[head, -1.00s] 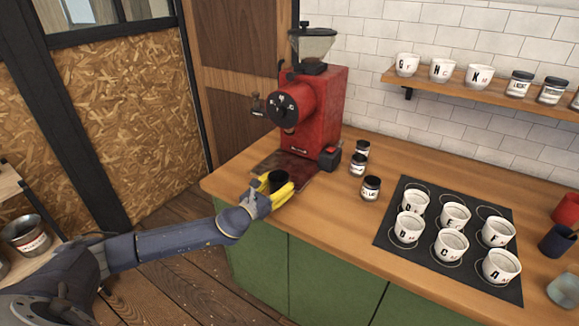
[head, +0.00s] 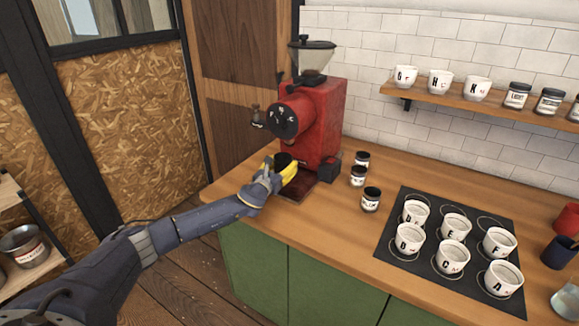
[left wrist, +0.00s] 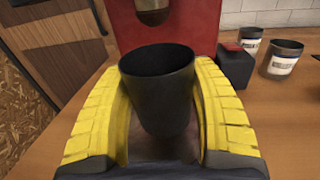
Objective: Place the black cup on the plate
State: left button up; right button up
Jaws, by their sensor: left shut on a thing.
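The black cup (head: 282,159) is held upright by my left gripper (head: 283,170) in front of the red grinder (head: 318,118). In the left wrist view the cup (left wrist: 158,90) sits between the two yellow fingers, which press on its sides. The dark plate (head: 300,190) lies on the counter at the foot of the grinder, partly hidden by the gripper. The cup is over or close to the plate; its base is hidden, so I cannot tell whether they touch. The grinder's spout (left wrist: 153,12) is just beyond the cup. My right gripper is not in view.
Several small dark jars (head: 371,199) stand right of the grinder. A black mat (head: 390,246) with several lettered white cups lies farther right on the wooden counter (head: 325,232). A wall shelf (head: 450,97) holds cups and jars. A metal container (head: 25,247) stands at far left.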

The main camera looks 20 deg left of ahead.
aim_at(287, 160)
pick_arm(q)
jog(key=w, duration=0.5)
jog(key=shift+w, duration=0.3)
jog(key=shift+f, duration=1.75)
jog(key=shift+f, duration=0.15)
jog(key=o, duration=1.2)
jog(key=s, duration=1.2)
